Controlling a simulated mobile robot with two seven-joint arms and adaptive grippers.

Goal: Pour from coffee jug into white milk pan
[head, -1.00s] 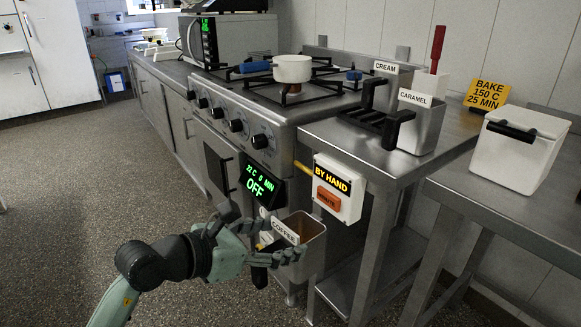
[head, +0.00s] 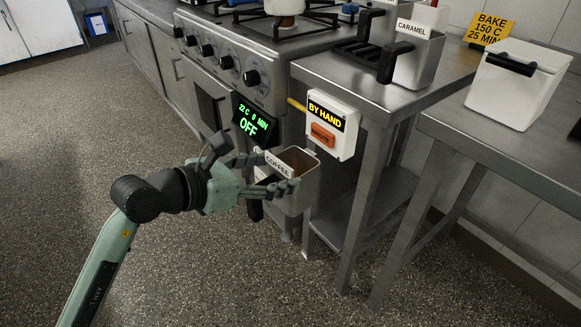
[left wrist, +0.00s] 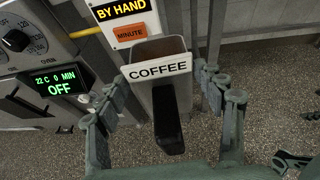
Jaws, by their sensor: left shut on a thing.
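The coffee jug (head: 298,195) is a grey metal square container with a white COFFEE label and brown contents. My left gripper (head: 268,174) is shut on the jug and holds it roughly upright, in front of the stove and below its top. In the left wrist view, the jug (left wrist: 174,47) sits between my fingers (left wrist: 165,88), with its black handle (left wrist: 168,125) towards me. The white milk pan (head: 285,6) is on the stove top, cut off by the upper edge of the head view.
The stove front (head: 225,60) has knobs and an OFF display (head: 250,120). A BY HAND box (head: 332,124) is on the steel table beside the jug. A CARAMEL container (head: 420,55) and a white lidded box (head: 515,85) stand on the tables. The floor at left is clear.

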